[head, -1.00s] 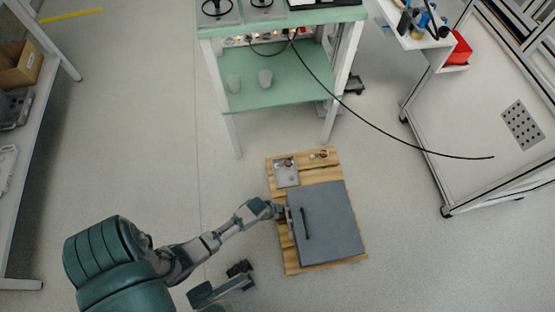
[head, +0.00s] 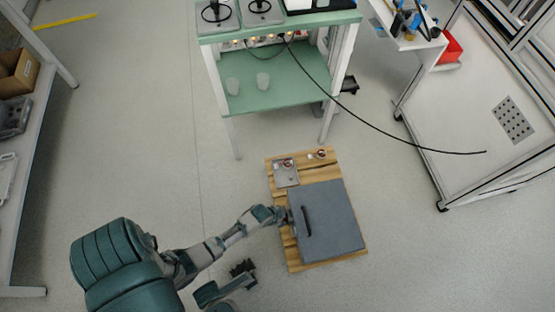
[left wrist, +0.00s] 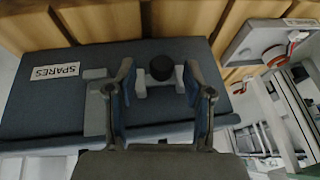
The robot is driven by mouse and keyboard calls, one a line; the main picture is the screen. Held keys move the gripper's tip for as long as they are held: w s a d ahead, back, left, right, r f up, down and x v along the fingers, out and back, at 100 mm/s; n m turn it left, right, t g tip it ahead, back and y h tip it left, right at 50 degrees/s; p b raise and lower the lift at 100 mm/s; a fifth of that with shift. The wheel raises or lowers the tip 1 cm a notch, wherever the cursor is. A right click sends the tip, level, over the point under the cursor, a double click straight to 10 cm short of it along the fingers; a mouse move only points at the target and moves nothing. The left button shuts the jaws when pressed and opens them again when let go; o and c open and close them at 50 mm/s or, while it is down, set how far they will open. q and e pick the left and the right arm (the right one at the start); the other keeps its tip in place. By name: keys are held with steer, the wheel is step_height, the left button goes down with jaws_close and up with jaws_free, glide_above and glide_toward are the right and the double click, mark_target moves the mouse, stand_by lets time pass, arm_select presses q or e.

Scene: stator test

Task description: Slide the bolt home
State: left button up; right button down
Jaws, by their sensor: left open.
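A grey box (head: 332,218) with a dark bar handle (head: 306,222) on top lies on a wooden pallet (head: 310,266). In the left wrist view, the box's side (left wrist: 40,108) carries a SPARES label (left wrist: 55,72). A round black knob (left wrist: 161,67) sits at that side by light grey metal pieces, seemingly the bolt's fittings. My left gripper (left wrist: 159,72) is open, with one finger on each side of the knob and visible gaps between. In the head view my left gripper (head: 279,214) is at the box's left side.
A small grey plate with a part (head: 286,174) lies on the pallet behind the box. A green-shelved bench (head: 270,95) stands beyond, and a black cable (head: 400,137) hangs rightward from it. A white framed cell (head: 465,125) stands right.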

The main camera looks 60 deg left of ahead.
arm_select(q)
steer(key=v, duration=1.1)
steer(key=shift+s+d+r, duration=0.1)
steer(key=shift+d+r, duration=0.05)
